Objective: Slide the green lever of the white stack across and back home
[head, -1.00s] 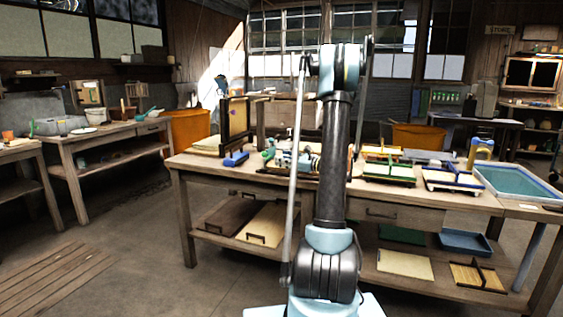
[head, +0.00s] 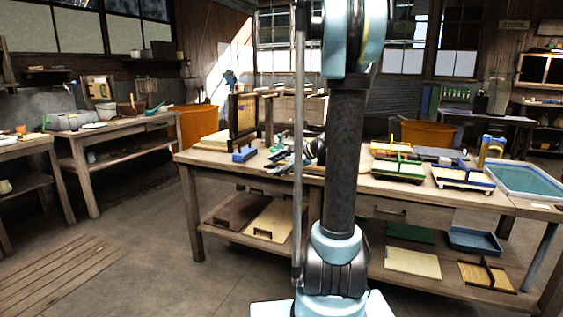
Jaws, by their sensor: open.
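On the long workbench (head: 385,187), right of my arm, sits a low stack with a pale top and green bars (head: 398,168). A short green upright stands at its middle; I cannot tell whether this is the lever. To its right is a white stack with blue bars (head: 462,177); no green lever can be made out on it.
A yellow-edged stack (head: 391,149) lies behind the green one. A blue tray (head: 524,181) and a yellow-and-blue item (head: 490,150) are at right. An upright wooden frame (head: 243,117) and a blue block (head: 244,154) stand at left. The lower shelf holds boards and trays.

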